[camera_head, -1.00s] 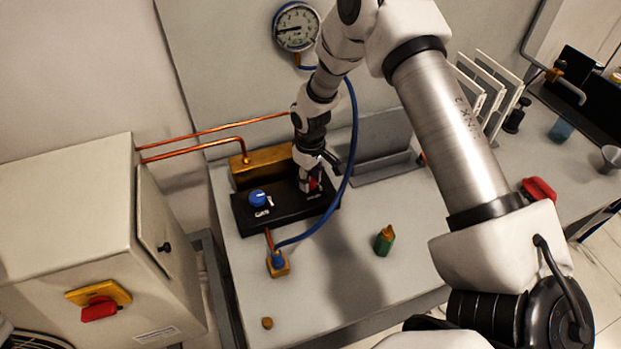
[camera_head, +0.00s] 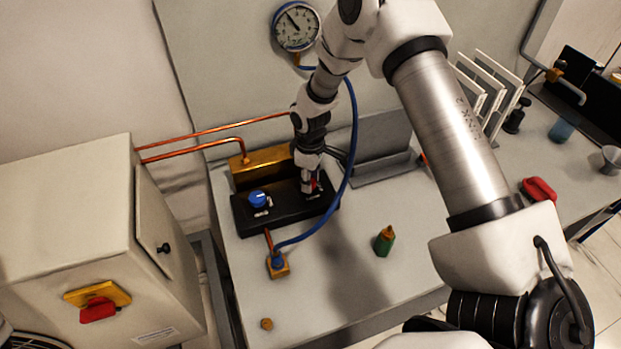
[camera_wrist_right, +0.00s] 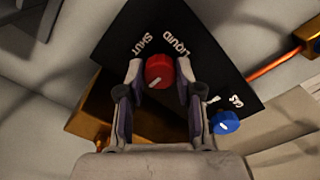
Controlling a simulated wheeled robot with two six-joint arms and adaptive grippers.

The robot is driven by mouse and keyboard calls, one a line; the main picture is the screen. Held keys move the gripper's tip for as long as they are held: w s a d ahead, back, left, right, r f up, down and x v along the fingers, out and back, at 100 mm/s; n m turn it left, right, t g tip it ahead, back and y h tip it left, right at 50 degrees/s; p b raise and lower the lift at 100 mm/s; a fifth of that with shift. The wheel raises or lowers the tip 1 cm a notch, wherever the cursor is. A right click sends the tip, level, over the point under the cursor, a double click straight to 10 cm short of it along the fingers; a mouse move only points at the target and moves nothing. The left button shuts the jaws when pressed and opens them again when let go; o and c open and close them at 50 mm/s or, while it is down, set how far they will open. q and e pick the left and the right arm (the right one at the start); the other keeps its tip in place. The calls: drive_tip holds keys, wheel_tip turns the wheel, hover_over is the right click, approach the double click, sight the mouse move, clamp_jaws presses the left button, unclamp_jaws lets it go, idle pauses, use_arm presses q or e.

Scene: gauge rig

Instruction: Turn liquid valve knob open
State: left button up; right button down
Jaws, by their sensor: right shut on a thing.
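The red liquid valve knob (camera_wrist_right: 159,71) sits on a black panel (camera_wrist_right: 215,62) lettered "LIQUID" and "SHUT". My right gripper (camera_wrist_right: 158,74) has its two fingers closed on either side of the red knob in the right wrist view. In the head view my right gripper (camera_head: 310,184) is over the right part of the panel and mostly hides the knob. The blue gas knob (camera_head: 257,199) is to the left on the same panel and also shows in the wrist view (camera_wrist_right: 226,122). My left gripper is not in view.
A round pressure gauge (camera_head: 296,27) hangs on the wall behind. A blue hose (camera_head: 351,150) loops close to my right gripper. A grey cabinet (camera_head: 70,205) is at the left.

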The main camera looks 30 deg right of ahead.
drive_tip(key=c, duration=0.8)
unclamp_jaws()
drive_tip(key=shift+s+f, duration=0.1)
drive_tip(key=shift+f, duration=0.05)
drive_tip(key=shift+o, duration=0.2)
wheel_tip(320, 180, up, 12)
drive_tip(key=shift+w, duration=0.2)
